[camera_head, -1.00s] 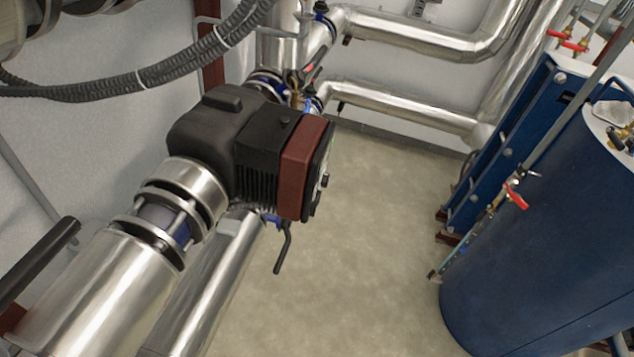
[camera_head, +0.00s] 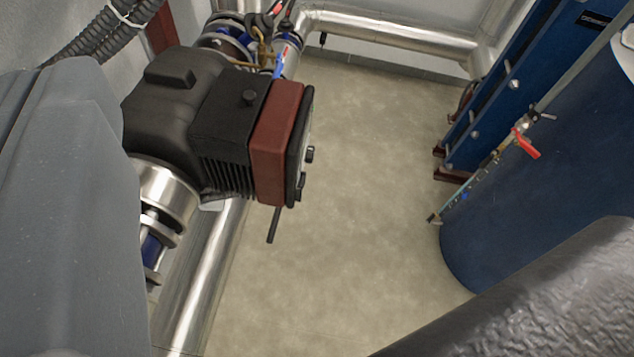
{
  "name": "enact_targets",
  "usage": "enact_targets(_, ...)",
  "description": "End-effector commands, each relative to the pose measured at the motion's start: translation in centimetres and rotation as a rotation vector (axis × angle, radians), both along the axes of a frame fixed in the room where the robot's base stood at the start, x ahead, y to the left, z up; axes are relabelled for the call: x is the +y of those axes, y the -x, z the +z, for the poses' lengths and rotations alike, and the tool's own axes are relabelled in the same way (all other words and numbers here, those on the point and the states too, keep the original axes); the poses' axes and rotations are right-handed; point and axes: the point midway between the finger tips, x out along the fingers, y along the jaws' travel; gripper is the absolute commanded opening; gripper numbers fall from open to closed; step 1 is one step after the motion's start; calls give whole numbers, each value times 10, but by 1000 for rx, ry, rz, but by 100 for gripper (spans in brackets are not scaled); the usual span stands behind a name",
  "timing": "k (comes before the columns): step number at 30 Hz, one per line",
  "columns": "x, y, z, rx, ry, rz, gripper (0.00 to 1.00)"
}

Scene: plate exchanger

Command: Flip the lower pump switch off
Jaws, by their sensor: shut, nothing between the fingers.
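A pump (camera_head: 225,110) with a black ribbed body and a red-brown band (camera_head: 276,145) sits at upper left. Its dark front panel (camera_head: 297,150) faces right and is seen nearly edge-on. Two small dark protrusions stand out from the panel, an upper one (camera_head: 310,155) and a lower one (camera_head: 301,184). I cannot tell which is a switch or how either is set. A dark lever (camera_head: 273,225) hangs below the pump. My gripper is not in view.
A smooth grey shape (camera_head: 65,220) fills the left edge, and a dark textured shape (camera_head: 540,300) fills the lower right corner. Silver pipes (camera_head: 190,300) run below the pump. A blue tank (camera_head: 560,190) with a red-handled valve (camera_head: 525,144) stands right. Bare floor (camera_head: 365,200) lies between.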

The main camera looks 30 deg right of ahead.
Motion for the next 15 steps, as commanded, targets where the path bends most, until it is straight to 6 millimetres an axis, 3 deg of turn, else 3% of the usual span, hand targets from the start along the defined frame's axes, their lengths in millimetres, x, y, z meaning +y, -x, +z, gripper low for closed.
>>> enact_targets(4, -7, -13, -9, 29, -11, -2, 0)
enact_targets(8, -29, -47, -39, 111, -50, -7, 0)
enact_targets(15, -107, -115, -138, 318, -172, -29, 0)
